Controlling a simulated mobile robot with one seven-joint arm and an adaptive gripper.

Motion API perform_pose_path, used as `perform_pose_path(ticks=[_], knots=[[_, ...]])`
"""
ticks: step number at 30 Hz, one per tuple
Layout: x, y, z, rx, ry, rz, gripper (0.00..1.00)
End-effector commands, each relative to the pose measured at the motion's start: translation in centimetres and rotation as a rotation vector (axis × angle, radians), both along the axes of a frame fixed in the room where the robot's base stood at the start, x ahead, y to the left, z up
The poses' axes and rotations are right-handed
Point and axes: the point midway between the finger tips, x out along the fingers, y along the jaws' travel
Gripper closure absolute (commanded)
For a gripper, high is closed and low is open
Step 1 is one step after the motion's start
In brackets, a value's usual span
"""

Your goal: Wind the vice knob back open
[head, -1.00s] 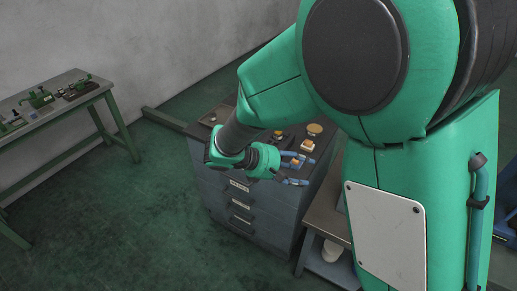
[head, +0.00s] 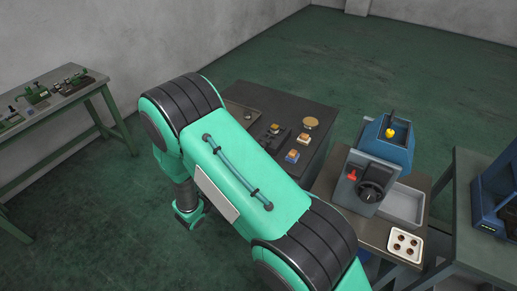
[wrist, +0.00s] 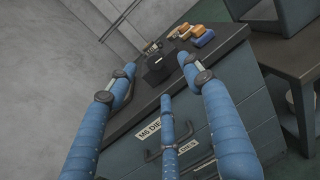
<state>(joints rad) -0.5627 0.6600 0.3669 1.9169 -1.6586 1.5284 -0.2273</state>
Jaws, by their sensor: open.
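A small dark vice-like block (wrist: 157,70) stands on the cabinet top near its front edge in the wrist view. In the head view, a dark fixture (head: 274,131) on the cabinet top looks like the same thing. I cannot make out its knob clearly in either view. My gripper (wrist: 160,78) is open and empty, its blue fingers spread wide. They point toward the cabinet and appear apart from the block. In the head view my arm hides the fingers and part of the cabinet.
The cabinet top (head: 255,97) also bears orange and blue blocks (head: 292,156) and a gold disc (head: 311,123). To its right a bench holds a machine with a black handwheel (head: 371,191) and a white tray (head: 405,245). A green-legged bench (head: 62,110) stands at the left.

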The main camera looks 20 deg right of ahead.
Motion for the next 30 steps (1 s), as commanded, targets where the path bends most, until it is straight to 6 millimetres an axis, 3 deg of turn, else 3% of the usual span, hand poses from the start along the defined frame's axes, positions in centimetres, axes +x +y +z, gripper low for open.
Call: perform_pose_path(ticks=[3, 10, 22, 30], knots=[[0.4, 1.3, -1.3, -0.034, 0.015, 0.046, 0.49], [0.6, 1.9, -1.8, -0.049, 0.019, 0.068, 0.49], [0.8, 1.6, -1.8, -0.048, 0.019, 0.066, 0.49], [2.2, -0.1, -1.9, -0.047, 0.020, 0.064, 0.49]])
